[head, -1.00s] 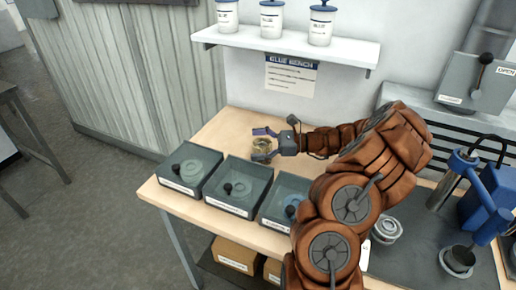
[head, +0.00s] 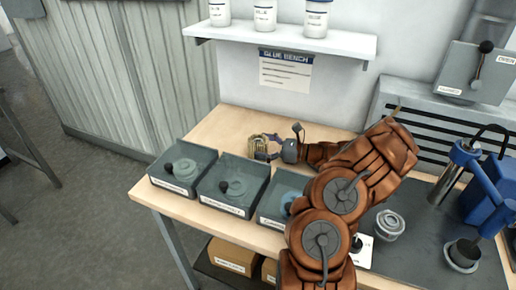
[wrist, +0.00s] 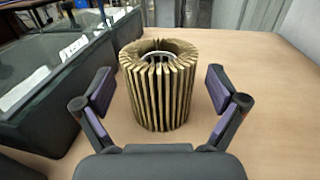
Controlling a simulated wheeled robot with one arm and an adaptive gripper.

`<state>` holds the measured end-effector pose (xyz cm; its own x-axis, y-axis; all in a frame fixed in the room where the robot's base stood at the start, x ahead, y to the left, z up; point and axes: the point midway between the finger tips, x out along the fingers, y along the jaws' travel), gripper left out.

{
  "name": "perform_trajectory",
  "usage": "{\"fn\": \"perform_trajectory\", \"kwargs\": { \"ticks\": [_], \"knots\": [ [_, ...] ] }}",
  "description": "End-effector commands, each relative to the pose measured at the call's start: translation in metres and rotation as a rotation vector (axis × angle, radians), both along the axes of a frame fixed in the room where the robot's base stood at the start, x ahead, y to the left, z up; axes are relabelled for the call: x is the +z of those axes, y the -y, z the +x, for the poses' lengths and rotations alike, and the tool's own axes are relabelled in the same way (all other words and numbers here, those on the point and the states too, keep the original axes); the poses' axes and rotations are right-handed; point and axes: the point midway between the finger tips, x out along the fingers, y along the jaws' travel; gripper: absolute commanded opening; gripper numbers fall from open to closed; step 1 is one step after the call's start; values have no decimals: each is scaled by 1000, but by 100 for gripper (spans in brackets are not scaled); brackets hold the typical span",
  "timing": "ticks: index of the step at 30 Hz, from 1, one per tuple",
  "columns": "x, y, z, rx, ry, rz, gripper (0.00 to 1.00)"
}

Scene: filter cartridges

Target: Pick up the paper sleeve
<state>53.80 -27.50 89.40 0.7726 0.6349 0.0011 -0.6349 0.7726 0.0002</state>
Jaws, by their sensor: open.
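The paper sleeve (wrist: 160,85) is a tan, pleated, hollow cylinder standing upright on the wooden bench top. In the wrist view it stands between the two open fingers of my gripper (wrist: 160,100), with a visible gap on each side. In the head view the sleeve (head: 257,145) is small, at the back of the bench just left of my gripper (head: 272,147), which partly covers it. A pale ring shows inside the sleeve's top opening.
A white shelf (head: 290,40) with canisters hangs above. A grey mat at right holds a blue press (head: 487,185) and a round metal part (head: 390,225). Bench right of the sleeve is clear.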

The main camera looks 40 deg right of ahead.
Motion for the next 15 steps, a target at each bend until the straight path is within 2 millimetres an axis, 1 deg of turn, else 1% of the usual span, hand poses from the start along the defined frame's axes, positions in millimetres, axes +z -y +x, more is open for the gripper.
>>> {"fn": "perform_trajectory", "kwargs": {
  "ticks": [3, 7, 14, 15],
  "knots": [
    [2, -12, 13, 4, 0, 4, 96],
    [1, -21, 24, 3, -1, 2, 96],
    [0, -22, 26, 0, -1, 0, 96],
    [0, -22, 26, 0, -1, -1, 93]
  ]
}}
